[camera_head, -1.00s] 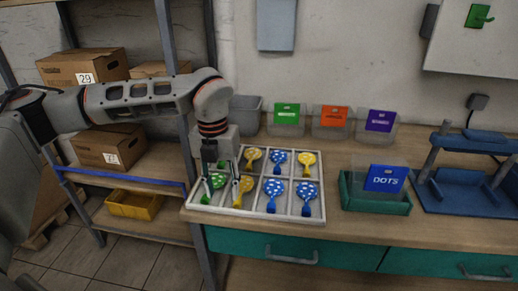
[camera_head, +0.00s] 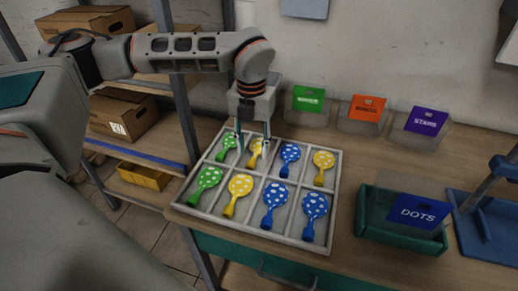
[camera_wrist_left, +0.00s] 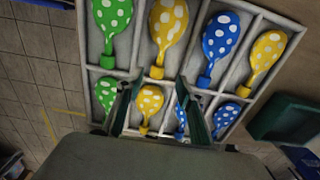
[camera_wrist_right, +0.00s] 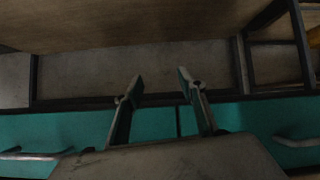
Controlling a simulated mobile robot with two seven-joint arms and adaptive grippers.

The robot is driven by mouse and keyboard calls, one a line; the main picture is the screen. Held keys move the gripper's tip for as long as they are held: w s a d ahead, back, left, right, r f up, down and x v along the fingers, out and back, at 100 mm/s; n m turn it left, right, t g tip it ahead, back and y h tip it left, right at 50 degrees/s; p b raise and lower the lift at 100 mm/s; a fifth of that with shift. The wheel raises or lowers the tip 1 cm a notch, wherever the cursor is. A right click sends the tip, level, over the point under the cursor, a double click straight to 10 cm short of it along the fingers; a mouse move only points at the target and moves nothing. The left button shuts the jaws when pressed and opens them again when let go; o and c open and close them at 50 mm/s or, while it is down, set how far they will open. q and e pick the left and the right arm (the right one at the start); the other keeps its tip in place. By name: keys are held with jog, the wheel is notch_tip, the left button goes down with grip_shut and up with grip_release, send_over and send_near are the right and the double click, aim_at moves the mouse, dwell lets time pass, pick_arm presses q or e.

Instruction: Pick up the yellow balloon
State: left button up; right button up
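A white divided tray (camera_head: 331,221) holds green, yellow and blue dotted balloons in two rows. Yellow balloons lie in the back row's second compartment (camera_head: 254,154), the back right corner (camera_head: 323,167) and the front row's second compartment (camera_head: 239,191). My left gripper (camera_head: 253,146) is open and points down, its fingers on either side of the back-row second yellow balloon in the head view. In the left wrist view, that balloon (camera_wrist_left: 166,22) lies just ahead of the fingertips (camera_wrist_left: 158,88). No contact is visible. My right gripper (camera_wrist_right: 160,81) is open and empty before the teal drawers.
A green bin (camera_head: 372,228) with a DOTS card (camera_head: 418,212) stands right of the tray. Clear bins with green, orange (camera_head: 367,108) and purple cards stand along the wall. A blue stand (camera_head: 487,229) is at the far right. A shelf with boxes (camera_head: 125,115) is at left.

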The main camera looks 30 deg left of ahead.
aim_at(252, 160)
pick_arm(q)
jog(key=f, duration=0.3)
jog(key=shift+w+a+f, duration=0.1)
jog(key=shift+a+f, duration=0.15)
jog(key=shift+f, duration=0.75)
jog(key=c, duration=0.8)
jog(key=shift+w, duration=0.1)
pick_arm(e)
jog(key=shift+w+r, duration=0.35)
jog(key=shift+w, duration=0.05)
jog(key=shift+s+f, duration=0.1)
jog(key=shift+f, duration=0.05)
pick_arm(q)
jog(key=shift+r, duration=0.1)
jog(key=shift+r, duration=0.2)
jog(key=shift+r+p, duration=0.6)
jog(key=shift+r, duration=9.15)
pick_arm(e)
jog(key=shift+r, duration=0.75)
